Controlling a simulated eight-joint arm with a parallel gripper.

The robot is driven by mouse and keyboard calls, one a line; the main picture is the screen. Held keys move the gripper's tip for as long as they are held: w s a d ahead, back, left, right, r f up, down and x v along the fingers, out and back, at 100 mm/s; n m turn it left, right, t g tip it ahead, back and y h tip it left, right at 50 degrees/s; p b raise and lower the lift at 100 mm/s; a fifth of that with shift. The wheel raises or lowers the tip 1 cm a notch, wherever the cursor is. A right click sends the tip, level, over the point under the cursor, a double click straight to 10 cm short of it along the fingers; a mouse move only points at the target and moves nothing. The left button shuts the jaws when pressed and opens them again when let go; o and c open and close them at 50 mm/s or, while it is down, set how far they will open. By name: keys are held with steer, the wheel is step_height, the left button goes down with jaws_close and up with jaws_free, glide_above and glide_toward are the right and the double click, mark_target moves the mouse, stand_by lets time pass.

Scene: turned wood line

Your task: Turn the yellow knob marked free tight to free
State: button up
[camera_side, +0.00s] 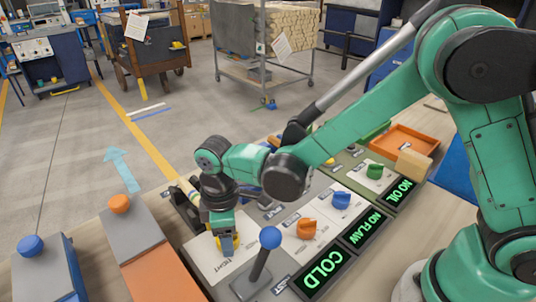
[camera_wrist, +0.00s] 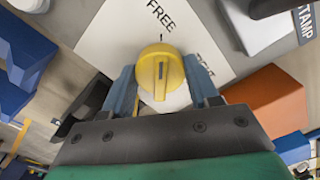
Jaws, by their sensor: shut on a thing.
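The yellow knob (camera_wrist: 160,72) sits on a white plate (camera_wrist: 95,38) between my gripper's two blue fingers (camera_wrist: 160,88) in the wrist view. My gripper is shut on it, one finger at each side. A raised ridge with a dark line runs up and down the knob in that view. The word FREE (camera_wrist: 160,15) is above the knob; a second word at right is partly hidden by a finger. In the side view my gripper (camera_side: 228,243) points down over the plate, and the knob (camera_side: 229,247) shows only in part. The word TIGHT (camera_side: 240,266) is near it.
A blue-ball lever (camera_side: 270,238) stands close right of my gripper. Orange (camera_side: 306,229), blue (camera_side: 341,200) and green (camera_side: 375,171) knobs are on panels farther right, with lit signs reading COLD (camera_side: 325,271), NO FLAW and NO OIL.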

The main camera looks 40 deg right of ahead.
stand_by(0.5)
steer(key=o, duration=1.3)
steer(key=shift+r, duration=2.85)
steer(key=s+d+r+m+t, duration=0.1)
steer(key=d+r+m+t, duration=0.1)
steer(key=d+m, duration=0.2)
steer(key=s+d+r+m+t, duration=0.2)
steer(key=d+m, duration=0.1)
steer(key=d, duration=0.3)
steer(key=s+d+r+m+t, duration=0.2)
steer(key=d+m+t, duration=0.1)
steer(key=d, duration=0.3)
steer(key=shift+s+r+m, duration=0.25)
steer(key=shift+r+m, duration=0.05)
steer(key=shift+m, duration=0.5)
